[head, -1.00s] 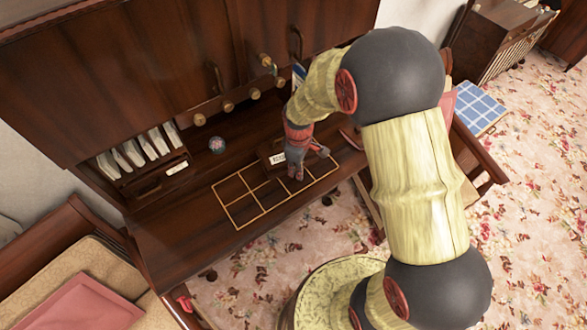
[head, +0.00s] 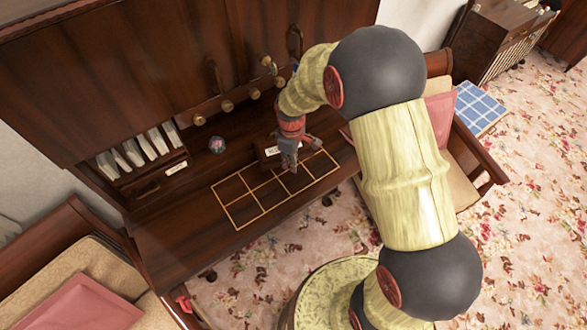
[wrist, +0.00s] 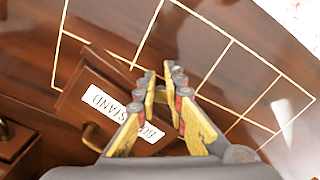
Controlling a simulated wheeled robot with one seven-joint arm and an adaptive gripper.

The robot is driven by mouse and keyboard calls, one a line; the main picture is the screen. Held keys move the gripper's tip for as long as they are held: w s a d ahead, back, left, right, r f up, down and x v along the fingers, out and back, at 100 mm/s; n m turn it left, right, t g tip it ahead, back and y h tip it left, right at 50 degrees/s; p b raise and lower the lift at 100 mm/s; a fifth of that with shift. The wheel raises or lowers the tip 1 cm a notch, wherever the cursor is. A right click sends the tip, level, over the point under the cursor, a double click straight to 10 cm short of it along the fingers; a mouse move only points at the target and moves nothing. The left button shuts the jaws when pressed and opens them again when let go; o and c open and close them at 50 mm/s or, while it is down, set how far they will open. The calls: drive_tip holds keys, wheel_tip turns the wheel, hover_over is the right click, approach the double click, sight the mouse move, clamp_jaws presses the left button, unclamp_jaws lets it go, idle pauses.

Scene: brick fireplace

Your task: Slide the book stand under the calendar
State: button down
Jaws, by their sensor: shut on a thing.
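The book stand (head: 265,159) is a dark brown wooden block with a white label, on the desk at the back edge of the gold grid. In the wrist view, the book stand (wrist: 88,79) lies tilted at left, its label partly hidden by a finger. My gripper (head: 290,167) is at its right end, low over the desk. In the wrist view, my gripper (wrist: 165,76) has its fingers close together, shut on the stand's end; the exact contact is hard to see. I cannot make out a calendar for certain; my arm hides part of the desk's back.
The gold-lined grid (head: 237,226) marks the desk top (head: 165,243). A rack of papers (head: 141,188) stands at left, with a round paperweight (head: 217,144) beside it. Brass knobs (head: 227,107) line the back. The desk's front left is bare.

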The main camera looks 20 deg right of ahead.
sight(275, 145)
drive_tip(key=shift+w+a, duration=0.25)
drive_tip(key=shift+w, duration=0.55)
drive_tip(key=shift+w+a, duration=0.3)
drive_tip(key=shift+w, duration=0.55)
drive_tip(key=shift+w+a, duration=0.25)
drive_tip(key=shift+w, duration=0.55)
drive_tip(key=shift+w+a+r+b, duration=0.15)
drive_tip(key=shift+w+a+b, duration=0.05)
drive_tip(key=shift+w, duration=0.4)
drive_tip(key=shift+w+a+r+b, duration=0.15)
drive_tip(key=shift+w, duration=0.4)
drive_tip(key=shift+w+a+r, duration=0.15)
drive_tip(key=shift+w+r, duration=0.05)
drive_tip(key=shift+w, duration=0.25)
drive_tip(key=shift+w+a+r, duration=0.15)
drive_tip(key=shift+w+r, duration=0.05)
drive_tip(key=shift+w, duration=0.2)
drive_tip(key=shift+w+a, duration=0.1)
drive_tip(key=shift+w, duration=0.1)
drive_tip(key=shift+w+f, duration=0.1)
drive_tip(key=shift+s+f, duration=0.15)
drive_tip(key=shift+s, duration=0.35)
drive_tip(key=shift+s+d+f, duration=0.1)
drive_tip(key=shift+s+d, duration=0.45)
drive_tip(key=shift+s, duration=0.3)
